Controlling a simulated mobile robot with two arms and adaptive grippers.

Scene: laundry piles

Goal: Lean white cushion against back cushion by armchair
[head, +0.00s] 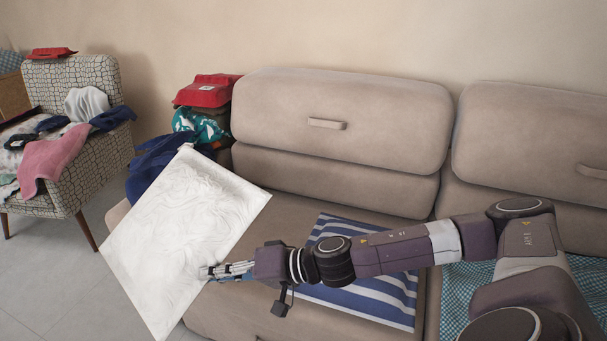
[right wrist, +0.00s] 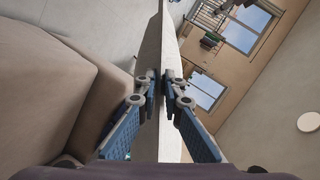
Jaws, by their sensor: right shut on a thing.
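The white cushion (head: 180,235) is a square with an embossed swirl pattern, held up tilted over the left end of the sofa in the head view. My right gripper (head: 212,271) is shut on its lower right edge. In the right wrist view the cushion (right wrist: 150,90) shows edge-on between the fingers of the gripper (right wrist: 159,90). The back cushion (head: 290,110) nearest the armchair is beige with a handle and rests upright against the wall side of the sofa. The patterned armchair (head: 85,85) stands at the far left. My left gripper is not in view.
A pile of dark blue and teal clothes with a red item (head: 208,91) on top sits at the sofa's left end, partly behind the cushion. A striped blue cloth (head: 380,306) and a checked cloth (head: 464,285) lie on the seat. Clothes, including a pink one (head: 55,158), cover the armchair.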

